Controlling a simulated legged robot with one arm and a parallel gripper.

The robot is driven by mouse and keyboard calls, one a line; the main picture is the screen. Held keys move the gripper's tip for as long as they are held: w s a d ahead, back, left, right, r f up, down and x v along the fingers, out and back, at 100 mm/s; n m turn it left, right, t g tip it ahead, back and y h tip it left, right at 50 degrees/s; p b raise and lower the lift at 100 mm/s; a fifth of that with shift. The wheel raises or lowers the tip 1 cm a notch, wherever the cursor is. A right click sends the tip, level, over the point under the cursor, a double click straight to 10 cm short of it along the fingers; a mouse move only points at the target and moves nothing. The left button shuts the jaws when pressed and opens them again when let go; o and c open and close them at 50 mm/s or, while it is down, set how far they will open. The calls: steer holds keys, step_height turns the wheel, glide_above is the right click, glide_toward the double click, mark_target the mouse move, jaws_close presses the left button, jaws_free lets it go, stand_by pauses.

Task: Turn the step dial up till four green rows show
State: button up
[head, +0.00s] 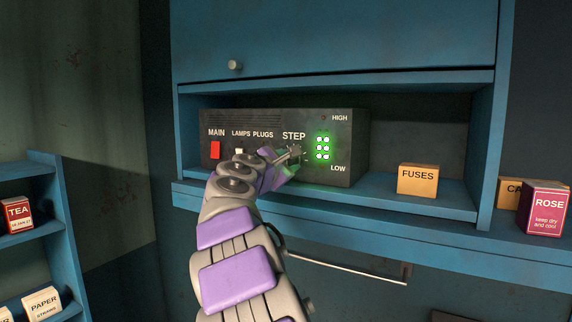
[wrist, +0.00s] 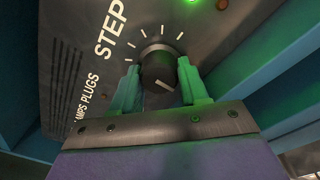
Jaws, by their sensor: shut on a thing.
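The step dial (wrist: 158,68) is a dark round knob under the word STEP on the grey control box (head: 355,150). Its white mark points down and to the right in the wrist view, with white tick marks around its far side. My gripper (wrist: 157,75) has one green-lit finger on each side of the dial and is shut on it. In the head view my gripper (head: 287,158) partly covers the dial. The green lamps (head: 323,148) are lit in three rows of two, between the HIGH and LOW labels. The upper part of the lamp column looks dark.
The box stands in a blue shelf recess, with a red MAIN switch (head: 215,150) and a pale switch (head: 239,152) left of my gripper. A FUSES box (head: 417,180) stands to the right. A ROSE box (head: 545,208) is farther right. A rail (head: 345,270) runs below.

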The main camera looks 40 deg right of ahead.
steer(key=shift+f, duration=0.1)
steer(key=shift+f+m+b, duration=0.15)
steer(key=shift+m+b, duration=0.9)
steer(key=shift+m, duration=0.05)
steer(key=shift+m+b, duration=1.3)
steer(key=shift+m, duration=0.5)
steer(key=o, duration=1)
steer(key=shift+o, duration=0.2)
steer(key=b+v, duration=0.2)
steer(key=v, duration=1.5)
steer(key=shift+a+f, duration=0.15)
steer(key=shift+a, duration=0.2)
steer(key=shift+w+d, duration=0.1)
